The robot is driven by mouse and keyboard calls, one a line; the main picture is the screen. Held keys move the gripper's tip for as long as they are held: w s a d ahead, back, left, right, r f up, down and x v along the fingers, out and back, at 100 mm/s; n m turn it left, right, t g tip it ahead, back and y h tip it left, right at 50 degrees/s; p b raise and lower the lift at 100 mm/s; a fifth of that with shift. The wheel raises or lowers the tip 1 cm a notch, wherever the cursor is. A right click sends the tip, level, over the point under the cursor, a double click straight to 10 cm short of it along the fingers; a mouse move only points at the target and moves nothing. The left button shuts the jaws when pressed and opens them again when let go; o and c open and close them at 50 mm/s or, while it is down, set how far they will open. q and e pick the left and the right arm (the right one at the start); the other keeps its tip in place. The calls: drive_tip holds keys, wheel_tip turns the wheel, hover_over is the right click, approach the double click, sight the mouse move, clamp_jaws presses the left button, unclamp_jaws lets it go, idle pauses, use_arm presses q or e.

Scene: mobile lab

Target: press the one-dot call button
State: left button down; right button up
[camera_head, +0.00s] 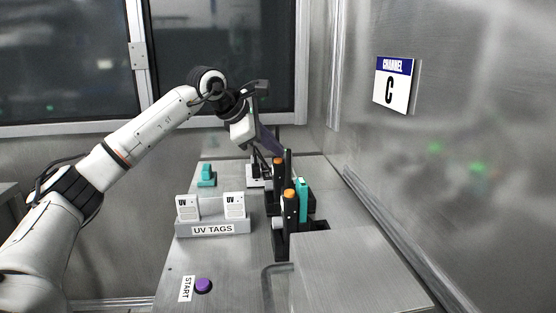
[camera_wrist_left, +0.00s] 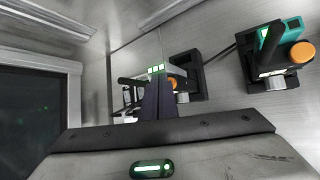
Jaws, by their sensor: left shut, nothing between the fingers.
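My left gripper (camera_head: 277,150) is over the far end of the metal bench, fingers pointing down toward a small black-and-white device (camera_head: 257,174). In the left wrist view the dark fingers (camera_wrist_left: 158,100) are together and empty, with a pale device (camera_wrist_left: 130,90) partly hidden behind them. Three small pale-green lit squares (camera_wrist_left: 157,69) show just beyond the fingertips. I cannot make out a one-dot mark on any button; whether the fingers touch anything is unclear. My right gripper is not in view.
Black fixtures with orange knobs (camera_head: 289,194) and a teal block (camera_head: 302,200) stand close by the fingers' right. A UV TAGS holder (camera_head: 213,229), a teal item (camera_head: 207,175) and a purple START button (camera_head: 203,286) are on the bench.

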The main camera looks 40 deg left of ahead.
use_arm(q)
drive_tip(key=shift+f, duration=0.45)
idle(0.3)
drive_tip(key=shift+r, duration=0.1)
drive_tip(key=shift+r+p, duration=0.75)
wheel_tip(320, 180, up, 5)
drive_tip(key=p, duration=0.5)
idle(0.3)
idle(0.7)
